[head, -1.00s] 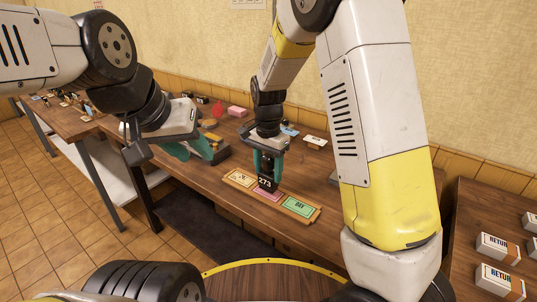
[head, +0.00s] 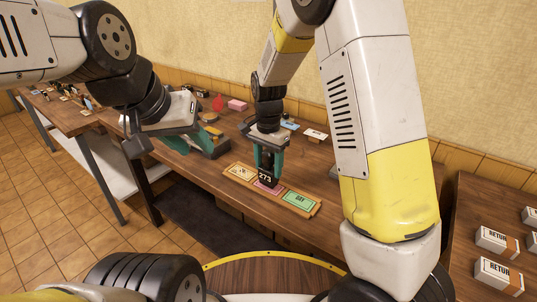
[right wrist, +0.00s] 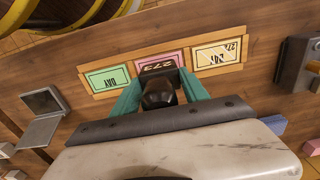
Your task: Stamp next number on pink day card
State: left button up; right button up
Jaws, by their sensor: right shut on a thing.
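My right gripper (head: 267,172) is shut on a black stamp (head: 264,178) whose face reads 273. The stamp is upright over the pink day card (head: 268,188), hiding part of it; I cannot tell whether it touches. The pink card lies in the middle of a wooden tray (head: 312,214), between a cream card (head: 241,172) and a green card (head: 300,200). In the right wrist view the stamp (right wrist: 158,93) sits between the teal fingers, and the cream card (right wrist: 217,55) bears a number mark. My left gripper (head: 192,146) is open over the table, left of the tray.
A pink block (head: 237,105), a red item (head: 218,103) and small cards (head: 314,134) lie farther back. White boxes (head: 497,240) stand on another table at right.

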aim_at(268, 150)
jog(key=shift+f, duration=0.45)
dwell(0.7)
jog(key=shift+r, duration=3.55)
